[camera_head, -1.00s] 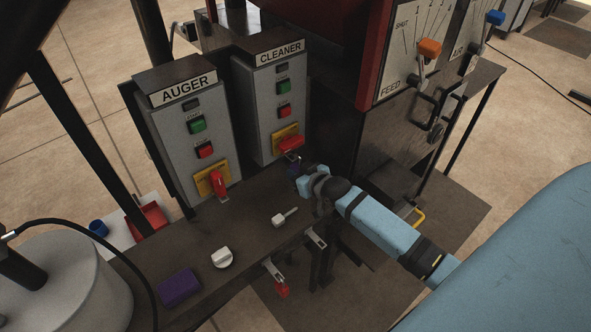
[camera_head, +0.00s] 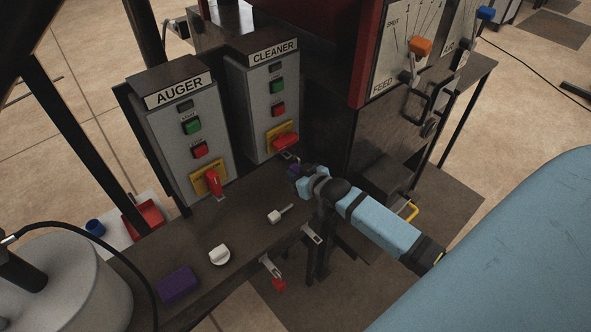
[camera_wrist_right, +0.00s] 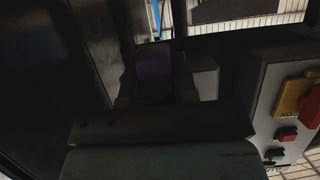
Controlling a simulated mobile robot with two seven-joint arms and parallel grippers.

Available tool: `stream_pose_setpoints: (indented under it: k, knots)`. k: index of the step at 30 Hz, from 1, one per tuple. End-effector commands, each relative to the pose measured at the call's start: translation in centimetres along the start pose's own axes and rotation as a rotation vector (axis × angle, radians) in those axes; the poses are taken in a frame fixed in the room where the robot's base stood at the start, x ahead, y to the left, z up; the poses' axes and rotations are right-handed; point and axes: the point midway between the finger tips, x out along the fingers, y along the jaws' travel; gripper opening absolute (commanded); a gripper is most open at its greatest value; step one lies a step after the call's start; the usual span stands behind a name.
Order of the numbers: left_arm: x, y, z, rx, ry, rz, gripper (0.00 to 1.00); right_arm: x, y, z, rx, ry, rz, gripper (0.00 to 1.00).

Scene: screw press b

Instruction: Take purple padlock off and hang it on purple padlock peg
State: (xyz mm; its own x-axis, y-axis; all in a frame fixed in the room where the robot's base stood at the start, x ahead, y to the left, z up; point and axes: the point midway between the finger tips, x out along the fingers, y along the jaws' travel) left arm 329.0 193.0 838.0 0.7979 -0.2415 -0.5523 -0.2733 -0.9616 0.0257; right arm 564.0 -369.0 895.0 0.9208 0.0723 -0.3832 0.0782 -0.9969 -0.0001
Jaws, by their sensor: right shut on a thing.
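My right gripper (camera_head: 298,178) is shut on the purple padlock (camera_head: 294,171), just in front of and below the red handle (camera_head: 285,141) of the CLEANER switch. Only a small part of the padlock shows beside the jaws. A metal bit shows between it and the handle; I cannot tell whether the shackle is clear of the switch. In the right wrist view the padlock (camera_wrist_right: 154,78) is a dark purple shape between the fingers. Metal brackets stick out from the bench's front edge, an empty-looking one (camera_head: 312,233) and one (camera_head: 270,266) with a red item (camera_head: 279,286) hanging. No purple peg is identifiable. My left gripper is not in view.
The AUGER box (camera_head: 188,135) stands left of the CLEANER box (camera_head: 268,100). On the bench (camera_head: 235,215) lie a purple block (camera_head: 178,285), a white knob (camera_head: 219,254) and a white-handled part (camera_head: 279,214). The FEED lever panel (camera_head: 400,45) stands at the right.

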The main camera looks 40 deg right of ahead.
Motion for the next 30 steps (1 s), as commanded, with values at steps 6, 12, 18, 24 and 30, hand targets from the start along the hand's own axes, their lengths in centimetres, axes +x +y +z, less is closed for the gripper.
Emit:
stream_pose_setpoints:
  k: [6, 12, 18, 24, 30]
  knots:
    - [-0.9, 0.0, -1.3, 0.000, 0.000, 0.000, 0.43, -1.7, 0.0, 0.4, 0.000, -0.002, 0.000, 0.00]
    - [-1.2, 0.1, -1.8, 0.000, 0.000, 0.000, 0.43, -2.7, 0.0, 1.0, 0.000, -0.001, 0.000, 0.00]
    - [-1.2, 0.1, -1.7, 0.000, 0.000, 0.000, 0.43, -2.7, 0.0, 1.1, 0.000, 0.001, 0.000, 0.00]
    - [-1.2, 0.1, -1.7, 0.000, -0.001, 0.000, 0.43, -2.7, 0.0, 1.1, 0.000, 0.001, 0.000, 0.00]
    - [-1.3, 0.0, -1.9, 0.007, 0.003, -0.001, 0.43, -2.7, 0.0, 0.8, 0.000, 0.001, 0.000, 0.00]
